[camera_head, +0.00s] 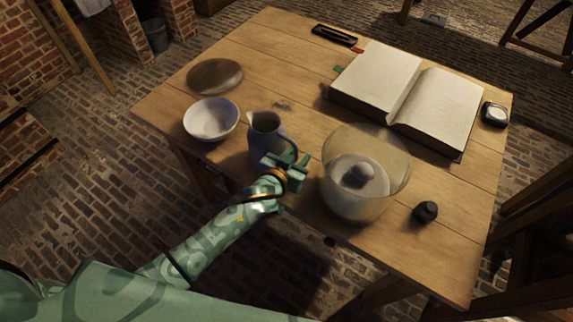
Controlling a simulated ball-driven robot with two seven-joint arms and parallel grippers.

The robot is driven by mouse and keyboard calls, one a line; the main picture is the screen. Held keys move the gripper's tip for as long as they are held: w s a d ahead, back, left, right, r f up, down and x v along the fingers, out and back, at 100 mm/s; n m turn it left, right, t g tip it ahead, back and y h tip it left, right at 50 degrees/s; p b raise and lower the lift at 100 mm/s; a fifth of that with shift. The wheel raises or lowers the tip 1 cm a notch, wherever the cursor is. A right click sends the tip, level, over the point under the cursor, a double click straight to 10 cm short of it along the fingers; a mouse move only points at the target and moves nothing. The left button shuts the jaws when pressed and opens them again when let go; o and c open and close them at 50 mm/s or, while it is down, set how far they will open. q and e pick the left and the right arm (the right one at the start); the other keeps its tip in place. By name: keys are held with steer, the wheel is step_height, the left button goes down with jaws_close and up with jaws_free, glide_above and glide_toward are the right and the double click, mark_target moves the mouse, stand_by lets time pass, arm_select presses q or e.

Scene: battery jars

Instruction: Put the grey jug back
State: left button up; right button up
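The grey jug (262,142) stands upright near the table's front edge, its spout to the left and its handle to the right. My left gripper (286,161) is at the handle side of the jug, with its fingers around or right beside the lower handle. The fingers cover part of the handle, so I cannot tell whether they are closed on it. My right gripper is out of view.
A white bowl (211,130) and a brown oval object (215,75) lie left of the jug. A large glass jar (338,197) stands close right of my gripper. An open book (376,82), small black bottle (426,212) and pen tray (335,35) share the wooden table (292,48).

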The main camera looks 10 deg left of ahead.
arm_select(q)
steer(key=p+v, duration=0.3)
steer(key=v, duration=0.7)
steer(key=s+a+f+g+y, duration=0.1)
steer(key=s+a+f+g, duration=0.25)
steer(key=s+f, duration=0.65)
steer(key=s+a+f+g+y, duration=0.1)
steer(key=s+a+f+g, duration=0.3)
steer(key=f, duration=0.9)
steer(key=s+a+f+g, duration=0.1)
steer(key=s+a+f, duration=0.1)
steer(key=s, duration=0.7)
steer(key=s+a+f+g+y, duration=0.1)
steer(key=s+f, duration=0.4)
steer(key=s, duration=0.5)
steer(key=s+a+f+g, duration=0.3)
steer(key=s+a+f, duration=0.1)
steer(key=s, duration=0.6)
steer(key=shift+s+m+y, duration=0.2)
steer(key=shift+m+y, duration=0.1)
steer(key=shift+m, duration=0.1)
